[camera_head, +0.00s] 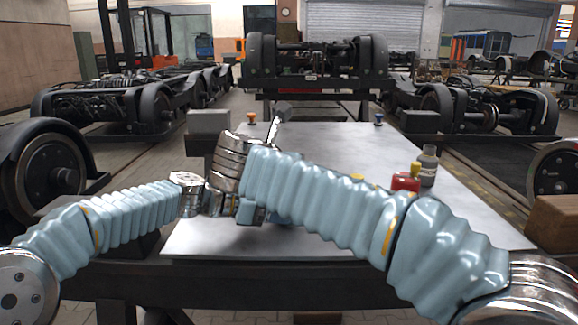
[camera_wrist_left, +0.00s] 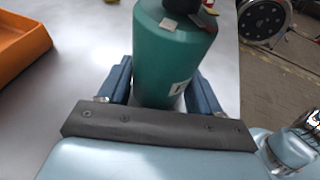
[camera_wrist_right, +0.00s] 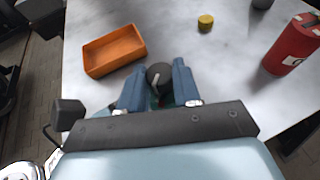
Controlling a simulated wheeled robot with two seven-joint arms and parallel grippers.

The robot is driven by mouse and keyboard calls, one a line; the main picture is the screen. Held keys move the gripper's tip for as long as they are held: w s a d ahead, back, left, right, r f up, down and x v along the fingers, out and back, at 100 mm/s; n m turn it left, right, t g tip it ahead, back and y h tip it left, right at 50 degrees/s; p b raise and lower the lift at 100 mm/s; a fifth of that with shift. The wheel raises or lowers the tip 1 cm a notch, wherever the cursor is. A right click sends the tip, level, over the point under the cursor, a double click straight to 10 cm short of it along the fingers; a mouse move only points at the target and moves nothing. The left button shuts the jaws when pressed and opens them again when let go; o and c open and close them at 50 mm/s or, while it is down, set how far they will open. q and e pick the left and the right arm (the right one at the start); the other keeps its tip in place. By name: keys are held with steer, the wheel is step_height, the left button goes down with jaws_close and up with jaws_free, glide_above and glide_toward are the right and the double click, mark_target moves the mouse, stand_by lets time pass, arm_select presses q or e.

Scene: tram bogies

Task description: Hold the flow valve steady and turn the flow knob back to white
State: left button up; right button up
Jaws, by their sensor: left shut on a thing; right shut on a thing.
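The flow valve (camera_wrist_left: 170,60) is a teal cylinder with a pale label, standing between the blue fingers of my left gripper (camera_wrist_left: 158,90). My left gripper is shut on its body. The flow knob (camera_wrist_right: 159,75) is dark and round with a pale pointer line, seen from above in the right wrist view. My right gripper (camera_wrist_right: 160,88) is shut on it, one finger on each side. A little teal shows below the knob. In the head view my right arm crosses in front and hides the valve and knob. I cannot make out a white mark under the pointer.
An orange tray (camera_wrist_right: 114,50) lies on the pale table (camera_head: 330,145) near the valve. A yellow-capped small item (camera_wrist_right: 205,22) and a red canister (camera_wrist_right: 293,46) stand to the right. A grey bottle (camera_head: 428,170) stands behind the canister. The table's far middle is clear.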

steer(key=shift+m+h, duration=0.5)
steer(key=shift+h, duration=0.1)
steer(key=shift+a+g, duration=0.1)
steer(key=shift+g, duration=0.3)
steer(key=shift+w+a+m+g+h, duration=0.15)
steer(key=shift+m+g+h, duration=0.1)
steer(key=shift+m+h, duration=0.35)
steer(key=shift+a+m+g+h, duration=0.1)
steer(key=shift+m+g+h, duration=0.15)
steer(key=shift+m+h, duration=0.35)
steer(key=shift+d+m+g+h, duration=0.1)
steer(key=shift+m+g+h, duration=0.5)
steer(key=shift+m+h, duration=0.15)
steer(key=o, duration=1.1)
